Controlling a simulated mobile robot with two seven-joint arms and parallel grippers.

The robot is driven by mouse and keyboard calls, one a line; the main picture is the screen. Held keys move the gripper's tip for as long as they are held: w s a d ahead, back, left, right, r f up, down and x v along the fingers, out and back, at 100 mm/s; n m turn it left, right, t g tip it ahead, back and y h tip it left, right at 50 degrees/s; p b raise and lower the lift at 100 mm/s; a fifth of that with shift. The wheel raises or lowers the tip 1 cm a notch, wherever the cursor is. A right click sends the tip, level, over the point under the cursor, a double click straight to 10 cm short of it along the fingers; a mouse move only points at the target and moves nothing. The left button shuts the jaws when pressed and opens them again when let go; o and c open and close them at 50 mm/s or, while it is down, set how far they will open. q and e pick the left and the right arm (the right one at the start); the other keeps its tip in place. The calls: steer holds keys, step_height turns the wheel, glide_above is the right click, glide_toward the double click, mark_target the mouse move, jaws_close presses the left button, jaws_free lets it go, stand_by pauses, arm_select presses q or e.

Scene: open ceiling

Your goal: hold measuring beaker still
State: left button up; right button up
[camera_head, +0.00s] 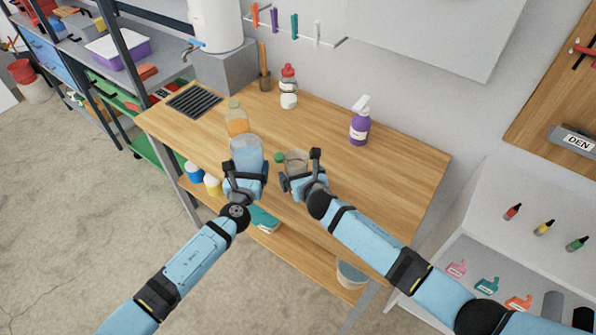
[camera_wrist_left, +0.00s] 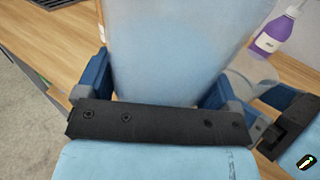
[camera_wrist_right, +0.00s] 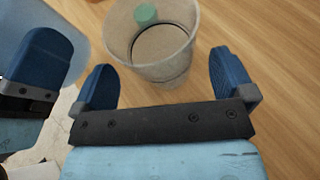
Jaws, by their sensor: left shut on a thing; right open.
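My left gripper (camera_head: 246,176) is shut on a tall, bluish, see-through container (camera_head: 247,153), which also fills the middle of the left wrist view (camera_wrist_left: 185,50). A clear, tapered vessel (camera_head: 297,159), which looks like the measuring beaker, stands on the table to its right. My right gripper (camera_head: 299,172) is open at the beaker's near side. In the right wrist view the beaker (camera_wrist_right: 155,68) is between and ahead of the open fingers (camera_wrist_right: 161,75), with no grip on it. No scale marks can be made out.
An orange-filled bottle (camera_head: 237,121), a red-capped bottle (camera_head: 289,88) and a purple spray bottle (camera_head: 360,122) stand behind on the wooden table (camera_head: 400,170). The table's right part is clear.

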steer(key=shift+x, duration=1.15)
arm_select(q)
steer(key=shift+r, duration=0.1)
arm_select(e)
steer(key=c, duration=1)
arm_select(q)
steer(key=shift+f, duration=1.55)
arm_select(e)
steer(key=shift+o, duration=0.2)
